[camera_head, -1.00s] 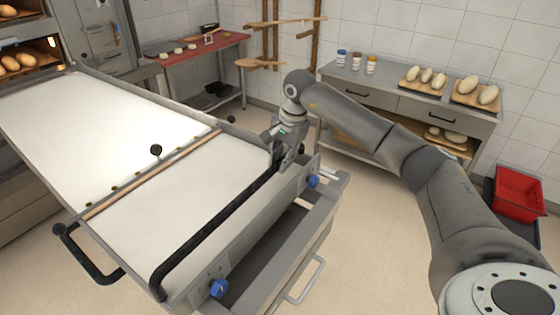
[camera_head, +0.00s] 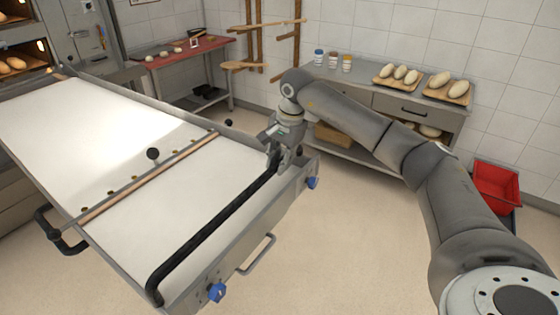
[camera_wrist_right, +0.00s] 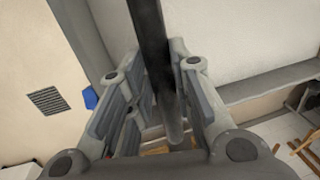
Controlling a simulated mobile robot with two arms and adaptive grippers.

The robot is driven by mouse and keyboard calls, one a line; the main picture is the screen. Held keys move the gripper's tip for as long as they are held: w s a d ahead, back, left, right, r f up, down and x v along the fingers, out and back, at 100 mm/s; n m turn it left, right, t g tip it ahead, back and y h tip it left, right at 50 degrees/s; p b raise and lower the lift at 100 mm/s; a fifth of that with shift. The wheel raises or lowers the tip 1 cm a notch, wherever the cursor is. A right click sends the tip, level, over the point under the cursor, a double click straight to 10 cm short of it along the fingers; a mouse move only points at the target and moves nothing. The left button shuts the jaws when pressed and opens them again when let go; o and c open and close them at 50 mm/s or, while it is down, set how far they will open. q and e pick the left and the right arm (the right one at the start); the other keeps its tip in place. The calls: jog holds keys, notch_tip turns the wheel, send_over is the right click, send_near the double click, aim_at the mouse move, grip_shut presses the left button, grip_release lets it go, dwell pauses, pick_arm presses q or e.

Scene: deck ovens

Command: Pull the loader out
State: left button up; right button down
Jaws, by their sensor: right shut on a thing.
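The loader (camera_head: 200,185) is a long tray with a white belt, running from the deck oven at the upper left towards me. A black bar handle (camera_head: 215,228) crosses its near end. My right gripper (camera_head: 277,156) is at the right end of this bar and shut on it. In the right wrist view, the black bar (camera_wrist_right: 150,50) runs between the fingers of my right gripper (camera_wrist_right: 158,105). The fingers hide part of the bar. My left gripper is not in view.
A wooden strip (camera_head: 150,178) with a black knob crosses the belt. The oven (camera_head: 20,50) holds loaves. A grey counter (camera_head: 365,78) with bread boards and jars stands at the back right. A red crate (camera_head: 496,185) is at the right. The floor in front is clear.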

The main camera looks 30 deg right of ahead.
jog(key=c, duration=1.4)
grip_release()
jog(key=shift+s+d, duration=0.15)
jog(key=shift+s, duration=0.05)
jog(key=shift+o, duration=0.5)
jog(key=shift+s, duration=0.1)
jog(key=shift+r, duration=0.25)
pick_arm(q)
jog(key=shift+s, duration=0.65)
pick_arm(e)
notch_tip(320, 180, up, 11)
jog(key=s+d, duration=0.1)
jog(key=s, duration=0.1)
jog(key=shift+r, duration=0.15)
jog(key=shift+s, duration=0.1)
